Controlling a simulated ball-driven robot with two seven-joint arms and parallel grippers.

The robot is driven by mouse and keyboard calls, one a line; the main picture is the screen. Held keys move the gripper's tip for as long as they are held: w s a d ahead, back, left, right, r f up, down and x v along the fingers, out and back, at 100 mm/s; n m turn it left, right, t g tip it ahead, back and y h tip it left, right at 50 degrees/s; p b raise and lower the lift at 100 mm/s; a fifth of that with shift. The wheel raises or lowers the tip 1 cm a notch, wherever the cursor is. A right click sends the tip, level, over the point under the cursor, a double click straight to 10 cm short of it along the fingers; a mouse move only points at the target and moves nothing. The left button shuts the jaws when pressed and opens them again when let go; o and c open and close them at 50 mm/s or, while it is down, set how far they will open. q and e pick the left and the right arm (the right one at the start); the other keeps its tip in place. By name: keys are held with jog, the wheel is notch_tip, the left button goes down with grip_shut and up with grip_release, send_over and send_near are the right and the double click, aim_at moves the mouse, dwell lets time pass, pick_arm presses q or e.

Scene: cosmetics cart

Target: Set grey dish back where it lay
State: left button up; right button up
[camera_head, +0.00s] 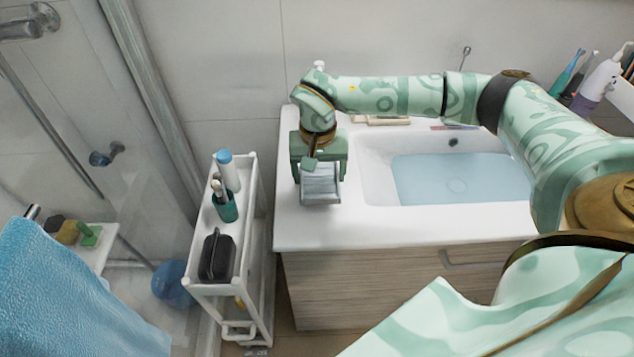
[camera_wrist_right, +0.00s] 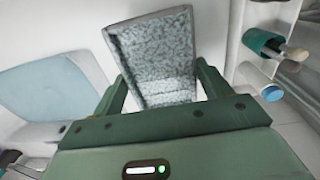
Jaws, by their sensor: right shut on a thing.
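The grey dish (camera_head: 320,187) is a small rectangular dish with a speckled inside. It is between the fingers of my right gripper (camera_head: 319,168), at the left end of the white washbasin counter (camera_head: 300,232). In the right wrist view the dish (camera_wrist_right: 158,50) shows its open inside between the two green fingers of the right gripper (camera_wrist_right: 163,85), which is shut on it. I cannot tell whether the dish touches the counter or hangs just above it. My left gripper is out of view.
The basin (camera_head: 378,185) with water lies right of the dish. A narrow white cart (camera_head: 247,215) stands to the left, with a teal cup (camera_head: 226,207), a blue-capped bottle (camera_head: 231,177) and a black case (camera_head: 216,258). The counter's front left is bare. Brushes and bottles stand at the back right.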

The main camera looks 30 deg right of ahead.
aim_at(318, 179)
jog(key=f, duration=0.2)
jog(key=f+b, duration=0.1)
jog(key=shift+w+f, duration=0.25)
jog(key=shift+f, duration=0.1)
jog(key=o, duration=1.3)
notch_tip(318, 179, up, 12)
jog(key=p, duration=0.2)
jog(key=shift+a+p, duration=0.15)
jog(key=shift+p, duration=0.2)
jog(key=shift+r, duration=0.1)
